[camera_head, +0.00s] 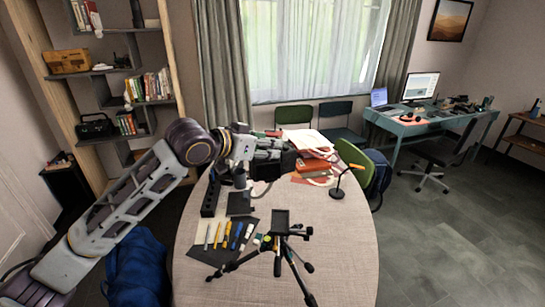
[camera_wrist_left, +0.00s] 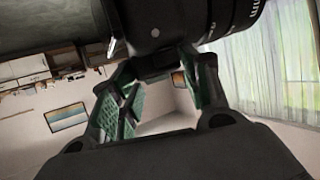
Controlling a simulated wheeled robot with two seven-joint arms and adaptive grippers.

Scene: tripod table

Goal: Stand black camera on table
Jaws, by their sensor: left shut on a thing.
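My left arm reaches in from the left, and its gripper (camera_head: 262,153) is over the far part of the round table (camera_head: 340,260). It is shut on the black camera (camera_head: 287,163), which is partly hidden by the gripper in the head view. In the left wrist view the camera (camera_wrist_left: 165,25) fills the top, its lens pointing right, beyond the green-padded fingers of the gripper (camera_wrist_left: 160,95). Whether the camera touches the table I cannot tell. My right gripper is not in view.
A small black tripod (camera_head: 280,243) stands on the near part of the table. A dark mat with pens (camera_head: 227,236) lies left of it. A red stack (camera_head: 314,166) and a small black-and-orange stand (camera_head: 338,190) are at the back right. The right front tabletop is clear.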

